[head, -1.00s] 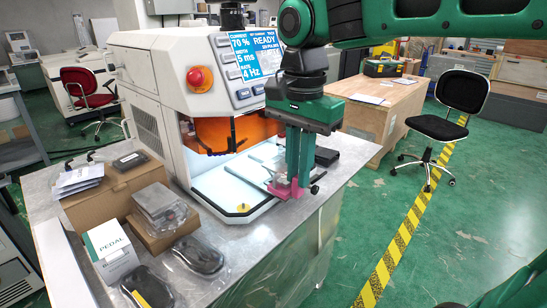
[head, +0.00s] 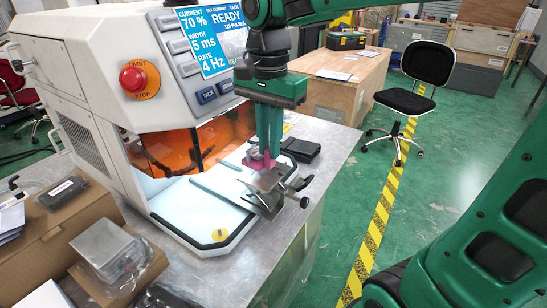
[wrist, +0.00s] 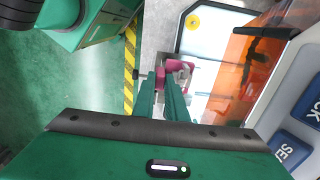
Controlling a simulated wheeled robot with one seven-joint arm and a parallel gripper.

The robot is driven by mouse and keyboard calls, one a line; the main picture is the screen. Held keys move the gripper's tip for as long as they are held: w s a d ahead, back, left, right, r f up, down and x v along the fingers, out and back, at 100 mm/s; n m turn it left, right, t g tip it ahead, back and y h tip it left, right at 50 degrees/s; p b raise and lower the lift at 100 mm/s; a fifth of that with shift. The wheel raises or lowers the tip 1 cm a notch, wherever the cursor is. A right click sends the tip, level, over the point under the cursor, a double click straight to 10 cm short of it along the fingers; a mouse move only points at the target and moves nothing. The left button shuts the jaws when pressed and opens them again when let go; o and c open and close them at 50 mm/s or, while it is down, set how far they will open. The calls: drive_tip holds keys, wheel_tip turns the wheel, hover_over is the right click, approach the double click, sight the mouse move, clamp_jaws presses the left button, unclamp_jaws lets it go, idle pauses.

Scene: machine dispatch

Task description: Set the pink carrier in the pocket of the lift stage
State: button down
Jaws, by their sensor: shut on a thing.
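My gripper (head: 268,150) points down and is shut on the pink carrier (head: 258,164). The carrier also shows between the green fingers in the wrist view (wrist: 181,69). The lift stage (head: 268,182) is a small grey metal block with black knobs, at the right edge of the white machine's work plate. The carrier is at the stage's far side in the head view, at or just above its top. The fingers and carrier hide the pocket. I cannot tell whether the carrier touches the stage.
The welding machine (head: 160,75) with an orange shield (head: 200,142) stands close to the left of my gripper. A black flat case (head: 300,149) lies just behind the stage. Boxes and bagged parts crowd the lower left. The bench edge is close on the right.

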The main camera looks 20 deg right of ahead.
drive_tip(key=shift+w+d+f, duration=0.65)
drive_tip(key=shift+w+f, duration=0.25)
drive_tip(key=shift+f, duration=0.45)
drive_tip(key=shift+w+d+f, duration=0.65)
drive_tip(key=shift+w+f, duration=0.25)
drive_tip(key=shift+f, duration=0.5)
drive_tip(key=shift+w+d+f, duration=0.65)
drive_tip(key=shift+w+f, duration=0.25)
drive_tip(key=shift+f, duration=0.45)
drive_tip(key=c, duration=1.8)
unclamp_jaws()
drive_tip(key=shift+o, duration=0.2)
wheel_tip(320, 180, up, 12)
drive_tip(key=s+d+f+n, duration=0.2)
drive_tip(key=s+d+f, duration=0.5)
drive_tip(key=s+d, duration=0.2)
drive_tip(key=s+d+f+n, duration=0.2)
drive_tip(key=s+d+f, duration=0.6)
drive_tip(key=s, duration=0.6)
drive_tip(key=shift+s+d+f+n, duration=0.2)
drive_tip(key=shift+d+n, duration=0.1)
drive_tip(key=shift+d, duration=0.2)
